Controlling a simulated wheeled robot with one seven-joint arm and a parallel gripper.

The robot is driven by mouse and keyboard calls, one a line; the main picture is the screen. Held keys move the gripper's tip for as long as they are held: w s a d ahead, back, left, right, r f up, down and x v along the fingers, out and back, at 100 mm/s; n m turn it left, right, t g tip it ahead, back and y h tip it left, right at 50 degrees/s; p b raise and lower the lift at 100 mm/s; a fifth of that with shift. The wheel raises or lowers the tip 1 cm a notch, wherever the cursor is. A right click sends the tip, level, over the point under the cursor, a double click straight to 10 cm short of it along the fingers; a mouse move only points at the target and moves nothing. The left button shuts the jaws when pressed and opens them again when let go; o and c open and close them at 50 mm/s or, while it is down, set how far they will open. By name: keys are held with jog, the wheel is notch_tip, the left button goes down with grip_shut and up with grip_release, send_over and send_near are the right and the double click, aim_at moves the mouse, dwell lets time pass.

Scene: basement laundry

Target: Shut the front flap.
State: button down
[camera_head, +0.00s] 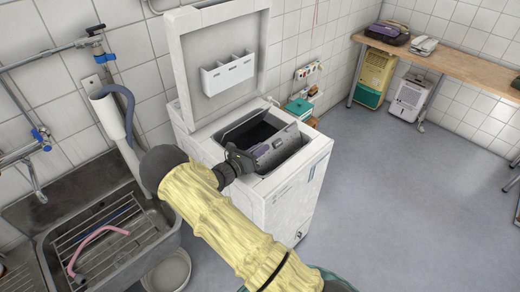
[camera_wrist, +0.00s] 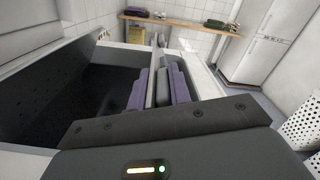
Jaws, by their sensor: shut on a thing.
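The top-loading washing machine (camera_head: 291,190) stands by the tiled wall with its lid (camera_head: 222,45) raised. Its drum opening (camera_head: 245,133) is dark inside. The front flap (camera_head: 291,135) is a grey metal panel standing up at the near right side of the opening, so it is not closed over the drum. My gripper (camera_head: 277,145) reaches in from the left and is shut on the flap. In the wrist view, the purple pads of my gripper (camera_wrist: 158,88) lie on both sides of the flap's thin edge (camera_wrist: 152,72). The flap's lower part is hidden.
A metal sink (camera_head: 115,235) with a rack and pink hose is left of the machine. A white bucket (camera_head: 168,270) stands below. A wooden counter (camera_head: 450,62) runs along the back right. The grey floor (camera_head: 400,200) right of the machine is clear.

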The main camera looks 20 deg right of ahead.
jog(key=c, duration=1.4)
grip_release()
jog(key=shift+w+a, duration=0.1)
jog(key=shift+c, duration=0.2)
jog(key=shift+a+f, duration=0.1)
jog(key=shift+a, duration=0.35)
jog(key=b+v, duration=0.2)
jog(key=v, duration=1.4)
jog(key=shift+s, duration=0.3)
jog(key=shift+a, duration=0.2)
jog(key=shift+d, duration=0.1)
